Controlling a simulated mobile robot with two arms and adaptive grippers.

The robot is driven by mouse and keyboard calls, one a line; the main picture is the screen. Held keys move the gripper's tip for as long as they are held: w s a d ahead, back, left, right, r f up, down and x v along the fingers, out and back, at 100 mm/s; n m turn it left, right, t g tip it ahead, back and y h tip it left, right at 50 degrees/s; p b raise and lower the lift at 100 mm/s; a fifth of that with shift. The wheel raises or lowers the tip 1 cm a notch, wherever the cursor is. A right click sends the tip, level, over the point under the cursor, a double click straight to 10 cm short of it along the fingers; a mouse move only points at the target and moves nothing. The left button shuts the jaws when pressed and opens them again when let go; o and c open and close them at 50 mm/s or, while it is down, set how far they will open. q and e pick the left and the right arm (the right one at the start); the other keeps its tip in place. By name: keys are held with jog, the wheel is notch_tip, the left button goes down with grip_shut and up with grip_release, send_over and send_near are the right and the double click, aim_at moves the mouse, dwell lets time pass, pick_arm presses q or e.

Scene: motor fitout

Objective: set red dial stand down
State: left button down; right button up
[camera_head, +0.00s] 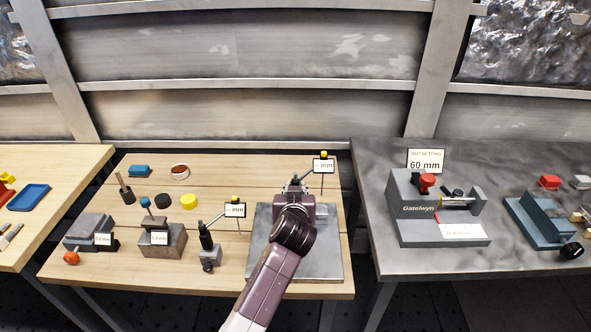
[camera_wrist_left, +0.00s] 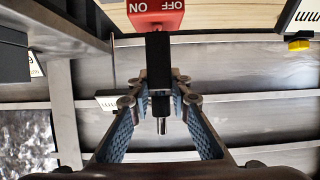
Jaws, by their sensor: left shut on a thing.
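My left gripper (camera_head: 297,195) reaches over the grey plate on the middle bench, and its arm hides most of what it holds. In the left wrist view the gripper (camera_wrist_left: 160,103) is shut on the black post (camera_wrist_left: 158,55) of the red dial stand. The stand's red base (camera_wrist_left: 155,14), marked ON and OFF, shows at the top edge. In the head view a thin arm and a small "mm" display (camera_head: 323,166) with a yellow top stand out behind the gripper. Whether the base touches the grey plate (camera_head: 322,262) cannot be told. My right gripper is not in view.
A second dial stand (camera_head: 208,252) with its own display (camera_head: 235,210) stands just left of the plate. Grey blocks (camera_head: 162,240), a yellow puck (camera_head: 189,201) and a blue piece (camera_head: 139,171) lie further left. A grey Gatelwyn gauge (camera_head: 410,215) occupies the right bench. The plate's front right is clear.

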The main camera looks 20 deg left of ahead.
pick_arm(q)
jog(key=shift+w+f, duration=0.15)
jog(key=shift+f, duration=3.4)
jog(key=c, duration=2.1)
grip_release()
jog(key=shift+s+f, duration=0.2)
jog(key=shift+f, duration=0.05)
jog(key=o, duration=0.3)
jog(key=b+v, duration=0.1)
jog(key=v, duration=1.1)
